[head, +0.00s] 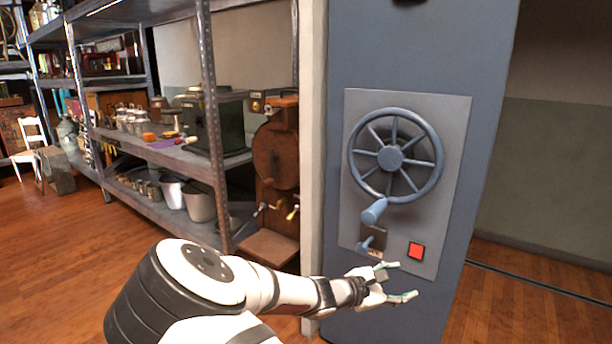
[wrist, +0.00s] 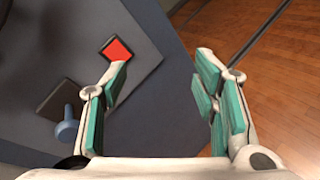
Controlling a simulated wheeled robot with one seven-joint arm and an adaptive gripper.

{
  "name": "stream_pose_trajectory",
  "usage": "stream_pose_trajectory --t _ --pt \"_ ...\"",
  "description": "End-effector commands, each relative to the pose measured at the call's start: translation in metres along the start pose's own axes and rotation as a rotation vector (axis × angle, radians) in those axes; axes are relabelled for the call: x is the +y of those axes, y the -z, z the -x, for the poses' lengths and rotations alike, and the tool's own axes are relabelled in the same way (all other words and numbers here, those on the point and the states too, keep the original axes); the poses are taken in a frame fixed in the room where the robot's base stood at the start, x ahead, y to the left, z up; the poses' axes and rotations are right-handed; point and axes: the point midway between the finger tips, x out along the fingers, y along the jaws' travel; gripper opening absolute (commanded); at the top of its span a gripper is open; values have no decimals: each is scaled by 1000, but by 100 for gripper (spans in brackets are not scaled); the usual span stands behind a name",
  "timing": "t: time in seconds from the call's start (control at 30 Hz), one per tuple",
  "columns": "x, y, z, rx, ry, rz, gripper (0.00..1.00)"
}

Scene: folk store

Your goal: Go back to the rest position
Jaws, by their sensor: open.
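My gripper (head: 396,281) is open and empty. It is in front of the blue-grey panel, just below and left of the red square button (head: 416,251) in the head view. In the wrist view my gripper (wrist: 163,85) has its two teal-padded fingers spread wide. The red button (wrist: 116,49) shows there beyond the tip of the left finger; whether they touch I cannot tell. My white and black arm (head: 200,280) reaches to the right from the bottom of the head view.
A blue-grey cabinet (head: 400,50) carries a plate with a spoked handwheel (head: 390,157) and a small lever (head: 368,243). Metal shelves (head: 180,155) with pots and boxes stand at the left. A wooden machine (head: 276,155) stands beside the cabinet. Wooden floor (head: 50,250) is clear at the left.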

Motion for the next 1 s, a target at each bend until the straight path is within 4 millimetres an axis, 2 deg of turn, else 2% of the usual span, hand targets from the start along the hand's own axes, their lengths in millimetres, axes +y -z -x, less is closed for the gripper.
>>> stream_pose_trajectory --t 0.03,0.17,0.43,0.67,1.0 --pt "-12 -14 -4 10 75 -64 55" --pt "-41 -43 -5 26 247 -202 55" --pt "-93 -98 17 65 583 -462 55" --pt "-124 -144 54 113 835 -653 55" --pt "-160 -216 125 211 1125 -894 55"
